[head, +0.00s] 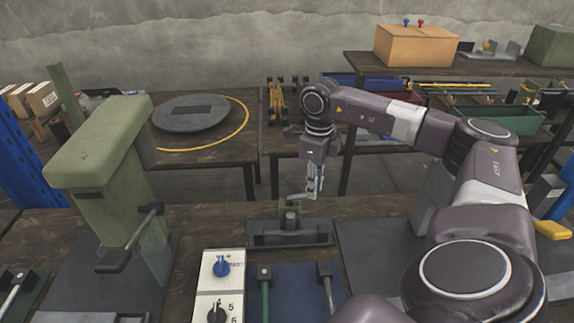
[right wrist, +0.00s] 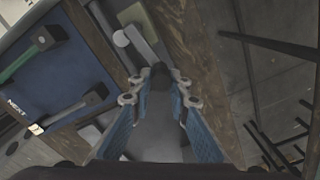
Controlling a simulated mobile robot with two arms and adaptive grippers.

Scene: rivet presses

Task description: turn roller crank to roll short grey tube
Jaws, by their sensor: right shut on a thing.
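The roller (head: 291,236) is a dark low block on the near bench, with a small grey upright piece and a crank on top. I cannot tell clearly which part is the short grey tube; a pale round end (right wrist: 121,38) beside a grey bar shows in the right wrist view. My right gripper (head: 312,197) points down at the right side of the roller. In the right wrist view its blue-padded fingers (right wrist: 158,76) are closed around a dark knob, which looks like the crank handle. My left gripper is not in view.
A green press (head: 116,185) stands left of the roller. A white panel with dials (head: 219,285) and a blue mat with hammers (head: 283,298) lie in front. A dark plate (head: 375,255) lies to the right. A round grey plate (head: 192,112) lies on the table behind.

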